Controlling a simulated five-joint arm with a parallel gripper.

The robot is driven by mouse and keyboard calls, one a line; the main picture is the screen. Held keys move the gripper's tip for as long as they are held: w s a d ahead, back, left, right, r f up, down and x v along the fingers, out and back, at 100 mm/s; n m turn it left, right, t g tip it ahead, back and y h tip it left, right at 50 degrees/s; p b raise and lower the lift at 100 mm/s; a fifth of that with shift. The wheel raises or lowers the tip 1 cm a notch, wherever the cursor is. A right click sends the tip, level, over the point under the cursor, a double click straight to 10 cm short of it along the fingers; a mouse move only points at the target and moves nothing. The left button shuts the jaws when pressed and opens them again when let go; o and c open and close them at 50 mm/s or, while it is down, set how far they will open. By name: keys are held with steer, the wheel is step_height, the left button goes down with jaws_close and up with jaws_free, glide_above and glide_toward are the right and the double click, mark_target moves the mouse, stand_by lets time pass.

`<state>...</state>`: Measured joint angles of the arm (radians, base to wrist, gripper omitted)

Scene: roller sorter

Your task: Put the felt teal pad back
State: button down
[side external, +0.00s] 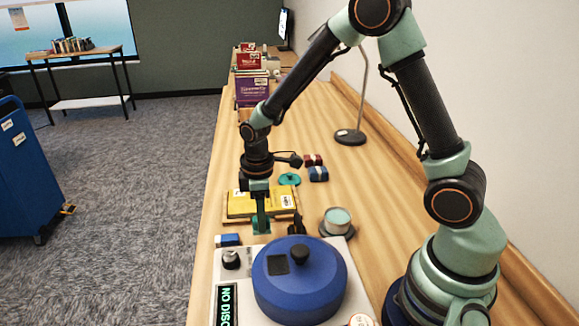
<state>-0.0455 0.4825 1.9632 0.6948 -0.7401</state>
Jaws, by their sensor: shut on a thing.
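My gripper (260,214) points down at the near edge of a yellow package. It is shut on a small teal piece (261,226), which appears to be the felt teal pad. The fingers cover part of it, and I cannot tell whether it touches the surface below. A round teal disc (290,179) lies flat on the wooden counter, beyond and to the right of the gripper.
The yellow package (243,204) lies behind the gripper. A blue-lidded machine (300,285) stands in front. A blue-and-white block (228,240) is at left and a pale-topped round container (338,219) at right.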

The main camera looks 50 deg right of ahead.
mark_target(268, 231)
steer(key=shift+f, duration=1.55)
steer(key=shift+f, duration=0.2)
steer(key=c, duration=0.6)
jaws_free()
steer(key=shift+r, duration=0.1)
